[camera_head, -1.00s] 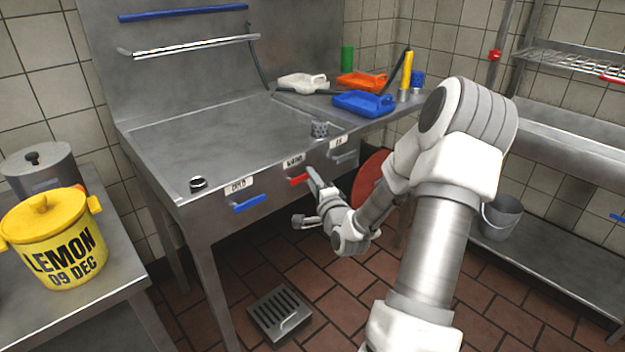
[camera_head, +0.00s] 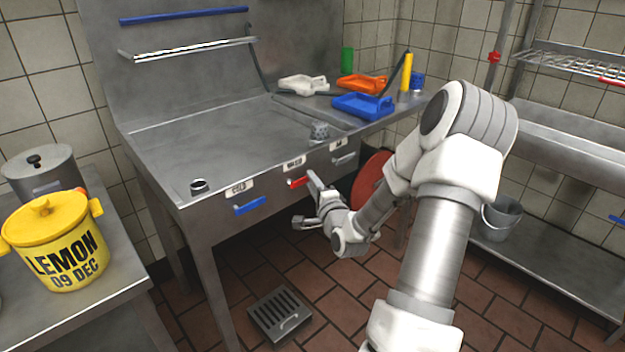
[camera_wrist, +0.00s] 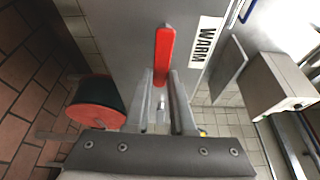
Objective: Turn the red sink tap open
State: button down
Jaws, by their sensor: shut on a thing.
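The red tap handle (camera_head: 298,182) sits on the front panel of the steel sink (camera_head: 215,215), below a "WARM" label (camera_head: 294,162). In the wrist view the red handle (camera_wrist: 164,55) points straight away from my gripper, beside the "WARM" label (camera_wrist: 205,42). My gripper (camera_head: 314,182) is at the right end of the handle in the head view. In the wrist view my gripper's two fingers (camera_wrist: 160,88) stand either side of the handle's near end and are shut on it. The exact contact is partly hidden by the fingers.
A blue handle (camera_head: 250,205) under a "COLD" label is to the left, and a grey handle (camera_head: 344,159) to the right. A red round thing (camera_head: 371,180) stands beneath the sink. A floor drain (camera_head: 279,313) lies below. A yellow pot (camera_head: 55,245) stands at left.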

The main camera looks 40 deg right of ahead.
jog(key=m+g+y+p, duration=0.1)
jog(key=m+p, duration=0.1)
jog(key=p, duration=0.1)
jog(key=f+m+p, duration=0.1)
jog(key=m+p, duration=0.1)
jog(key=p, duration=0.1)
jog(key=a+f+m+g+y+p, duration=0.1)
jog(key=m+p, duration=0.2)
jog(key=shift+s+a+f+g+y+p, duration=0.1)
jog(key=shift+s+f+g+y+p, duration=0.1)
jog(key=shift+g+y+p, duration=0.15)
jog(key=m+y+p, duration=0.1)
jog(key=a+f+m+y+p, duration=0.1)
jog(key=m+p, duration=0.1)
jog(key=shift+a+f+g, duration=0.1)
jog(key=shift+a+g, duration=0.1)
jog(key=shift+g, duration=0.05)
jog(key=shift+a+f+m+y, duration=0.25)
jog(key=shift+a+m+y, duration=0.65)
jog(key=shift+m, duration=0.5)
jog(key=c, duration=0.8)
grip_release()
jog(key=shift+o, duration=0.2)
